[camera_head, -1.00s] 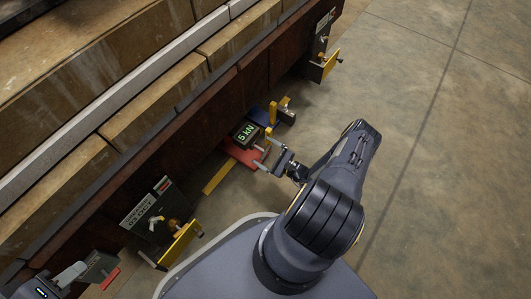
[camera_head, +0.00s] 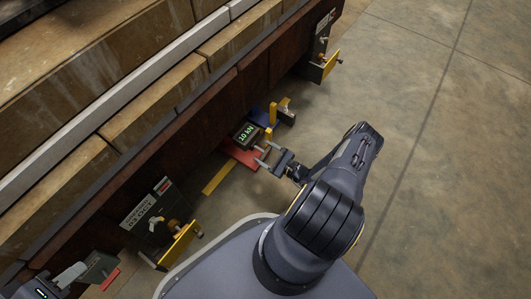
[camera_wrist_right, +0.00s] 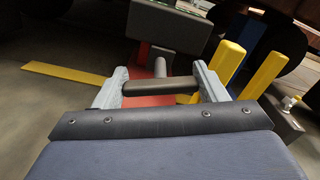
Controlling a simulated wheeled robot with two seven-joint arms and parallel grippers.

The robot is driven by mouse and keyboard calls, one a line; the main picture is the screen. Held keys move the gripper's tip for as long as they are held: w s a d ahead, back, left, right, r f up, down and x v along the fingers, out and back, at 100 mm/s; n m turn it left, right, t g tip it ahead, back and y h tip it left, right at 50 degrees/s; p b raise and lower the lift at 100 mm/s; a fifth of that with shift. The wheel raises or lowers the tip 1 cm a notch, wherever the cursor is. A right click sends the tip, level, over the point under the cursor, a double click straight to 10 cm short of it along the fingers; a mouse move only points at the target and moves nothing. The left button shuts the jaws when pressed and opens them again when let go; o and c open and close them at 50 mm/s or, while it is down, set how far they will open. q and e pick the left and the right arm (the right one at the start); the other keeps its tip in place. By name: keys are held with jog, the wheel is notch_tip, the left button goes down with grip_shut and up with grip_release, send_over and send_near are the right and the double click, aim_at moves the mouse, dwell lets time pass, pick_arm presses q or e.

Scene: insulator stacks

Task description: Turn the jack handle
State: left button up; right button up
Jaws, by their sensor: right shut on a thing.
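The jack (camera_head: 240,155) has a red base and sits on the floor by the rusty beam's lower edge. Its dark display box (camera_head: 246,132) reads "10 kN" in green. In the right wrist view the back of a dark box (camera_wrist_right: 168,26) stands ahead of a red base. My right gripper (camera_head: 265,154) is at the jack's near side. In the right wrist view its fingers are on both ends of a dark handle bar (camera_wrist_right: 160,86), which lies crosswise. My left gripper (camera_head: 72,273) is at the lower left, away from the jack; its jaws are unclear.
A yellow strip (camera_head: 217,177) lies on the floor beside the jack. Yellow uprights (camera_head: 273,113) and a blue part stand close behind it. Yellow-plated brackets (camera_head: 180,244) and (camera_head: 330,63) stick out along the beam. The concrete floor at right is open.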

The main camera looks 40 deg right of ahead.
jog(key=m, duration=0.4)
jog(key=shift+d, duration=0.1)
jog(key=shift+m, duration=1.6)
jog(key=o, duration=1)
jog(key=shift+d, duration=0.1)
